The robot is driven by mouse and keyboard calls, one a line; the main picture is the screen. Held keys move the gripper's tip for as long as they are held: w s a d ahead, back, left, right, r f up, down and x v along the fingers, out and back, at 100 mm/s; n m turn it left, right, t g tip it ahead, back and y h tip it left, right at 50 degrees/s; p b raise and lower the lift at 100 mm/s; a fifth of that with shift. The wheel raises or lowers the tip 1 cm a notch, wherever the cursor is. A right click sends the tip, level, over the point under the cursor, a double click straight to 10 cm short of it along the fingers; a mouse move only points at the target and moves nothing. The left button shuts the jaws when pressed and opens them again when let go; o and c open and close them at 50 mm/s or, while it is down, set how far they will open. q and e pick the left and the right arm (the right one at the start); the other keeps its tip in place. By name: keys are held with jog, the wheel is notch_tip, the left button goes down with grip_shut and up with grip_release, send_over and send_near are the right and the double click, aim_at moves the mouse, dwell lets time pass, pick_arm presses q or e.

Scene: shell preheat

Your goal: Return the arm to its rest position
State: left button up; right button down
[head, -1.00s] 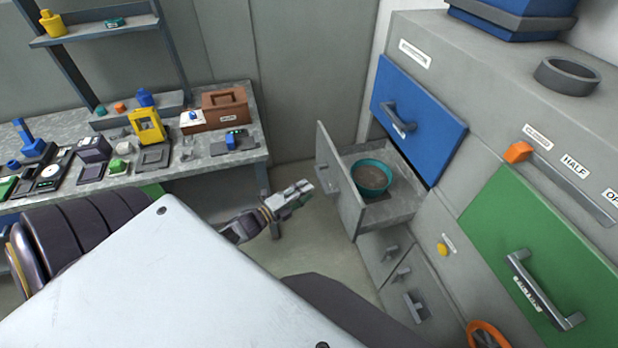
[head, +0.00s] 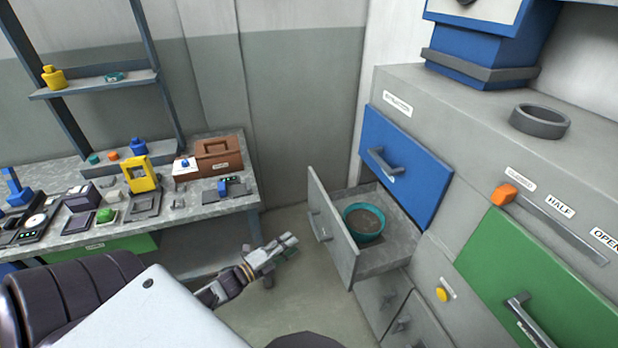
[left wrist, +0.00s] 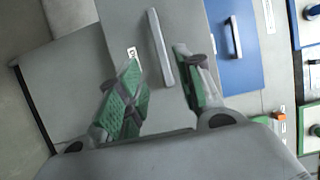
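My left gripper (head: 287,246) hangs in the gap between the workbench and the cabinet, left of the pulled-out drawer. In the left wrist view its two green-padded fingers (left wrist: 157,80) are apart, with nothing between them. The drawer (head: 335,236) stands open with a teal bowl (head: 364,237) of brownish contents inside. The gripper is apart from the drawer front, whose grey handle (left wrist: 160,48) shows beyond the fingers. My right gripper is not in view.
The cabinet has a blue drawer (head: 405,165), a green door (head: 535,270), an orange-knobbed lever (head: 505,194) and a grey ring (head: 540,121) on top. The workbench (head: 200,205) at left holds several devices and a brown box (head: 218,154). Floor between is clear.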

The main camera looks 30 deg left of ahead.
pick_arm(q)
jog(key=shift+n, duration=0.3)
